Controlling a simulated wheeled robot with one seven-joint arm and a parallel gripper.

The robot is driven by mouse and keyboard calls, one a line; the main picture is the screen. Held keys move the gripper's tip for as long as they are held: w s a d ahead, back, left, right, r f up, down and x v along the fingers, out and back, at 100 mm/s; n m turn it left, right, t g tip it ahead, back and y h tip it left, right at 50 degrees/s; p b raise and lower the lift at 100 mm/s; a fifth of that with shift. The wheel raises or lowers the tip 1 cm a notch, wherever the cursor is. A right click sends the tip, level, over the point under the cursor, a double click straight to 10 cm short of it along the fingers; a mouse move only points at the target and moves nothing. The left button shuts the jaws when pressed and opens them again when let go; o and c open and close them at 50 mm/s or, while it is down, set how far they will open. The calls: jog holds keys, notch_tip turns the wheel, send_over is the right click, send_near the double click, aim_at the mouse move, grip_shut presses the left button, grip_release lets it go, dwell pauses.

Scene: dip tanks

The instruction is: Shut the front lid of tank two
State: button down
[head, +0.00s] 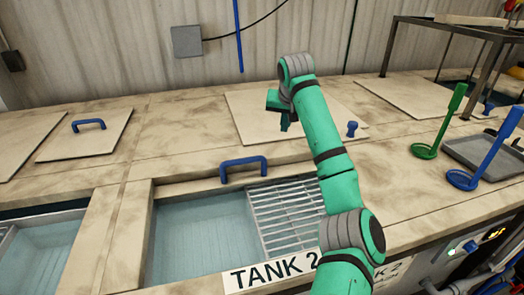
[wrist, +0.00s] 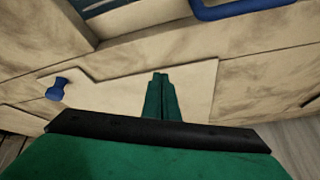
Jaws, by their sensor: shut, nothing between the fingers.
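Tank two's front opening (head: 195,240) shows water and a metal grate (head: 290,215) at its right, so it stands uncovered. A blue bar handle (head: 243,168) sits on a tan strip (head: 190,188) along the opening's back edge. I cannot tell how much of the front lid this strip is. The handle also shows at the top of the wrist view (wrist: 245,10). My gripper (head: 285,124) is shut and empty, above a pale flat panel (head: 245,110) behind the handle, apart from it. Its fingers (wrist: 160,80) point over that panel in the wrist view.
A blue knob (head: 352,128) stands on the panel's right side. A lid with a blue handle (head: 89,125) lies flat at left. Green (head: 425,150) and blue (head: 462,178) ladle-like tools stand at right, near a grey tray (head: 480,155). My arm crosses the tank's right side.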

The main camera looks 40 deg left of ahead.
jog(key=s+a+r+n+g+h, duration=0.1)
jog(key=s+a+n+g, duration=0.1)
jog(key=s+a+n, duration=0.3)
jog(key=f, duration=0.2)
jog(key=f+m, duration=0.1)
jog(key=f, duration=0.2)
jog(key=w+a+f+m, duration=0.1)
jog(key=f, duration=0.2)
jog(key=shift+f, duration=0.35)
jog(key=shift+s+d, duration=1.15)
jog(key=shift+s, duration=0.25)
